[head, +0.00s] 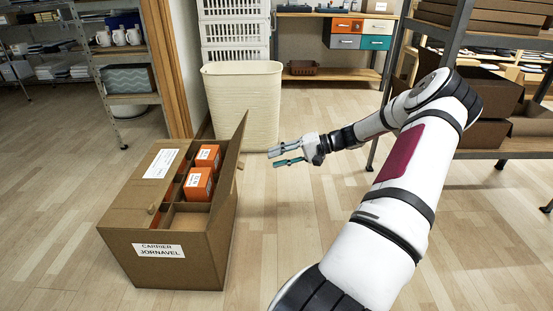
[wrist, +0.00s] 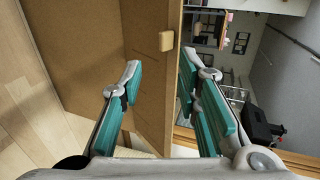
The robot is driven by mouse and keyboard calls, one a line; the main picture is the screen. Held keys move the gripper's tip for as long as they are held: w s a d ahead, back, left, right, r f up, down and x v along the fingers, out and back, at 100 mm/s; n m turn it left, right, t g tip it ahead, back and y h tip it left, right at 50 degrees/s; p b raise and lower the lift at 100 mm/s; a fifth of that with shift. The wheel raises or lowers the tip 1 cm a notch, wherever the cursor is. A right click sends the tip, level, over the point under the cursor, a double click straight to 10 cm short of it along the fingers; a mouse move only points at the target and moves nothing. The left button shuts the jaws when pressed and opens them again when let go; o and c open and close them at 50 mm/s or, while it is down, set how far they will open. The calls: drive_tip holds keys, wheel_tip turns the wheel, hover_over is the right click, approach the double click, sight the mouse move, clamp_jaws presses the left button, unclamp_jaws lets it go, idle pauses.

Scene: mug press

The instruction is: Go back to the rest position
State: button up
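My gripper (head: 286,155) reaches in from the right in the head view, to the right of a cardboard box. In the wrist view my gripper (wrist: 160,85) has its two teal fingers apart. The edge of the box's raised flap (wrist: 157,110) shows between and beyond them; I cannot tell whether they touch it. In the head view a gap shows between the fingers and the flap (head: 232,150). Nothing is held.
The box (head: 165,255), labelled "CARRIER JORNAVEL", stands on the floor with orange packages (head: 199,184) in its compartments. A cream bin (head: 243,100) stands behind. Shelves (head: 128,98) are at left, a metal rack (head: 500,152) at right. Floor between box and rack is clear.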

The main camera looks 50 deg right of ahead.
idle(0.3)
drive_tip(key=s+a+r+n+g+h, duration=0.1)
drive_tip(key=a+r+n+g, duration=0.45)
drive_tip(key=a, duration=0.95)
drive_tip(key=s+a+r+n+g+h, duration=0.1)
drive_tip(key=a+r+n+g+h, duration=0.1)
drive_tip(key=a+r+g, duration=0.95)
drive_tip(key=s+a+r+n+t+h, duration=0.1)
drive_tip(key=s+a+r+t+h, duration=0.25)
drive_tip(key=s+a, duration=0.85)
drive_tip(key=s+a+n+t+h+p, duration=0.1)
drive_tip(key=s+a+n+t+h, duration=0.15)
drive_tip(key=s, duration=0.95)
wheel_tip(320, 180, up, 39)
drive_tip(key=t+p, duration=0.3)
drive_tip(key=p, duration=3.5)
drive_tip(key=shift+w+a+t+y, duration=0.25)
drive_tip(key=shift+w+t+y, duration=0.05)
drive_tip(key=shift+t, duration=0.1)
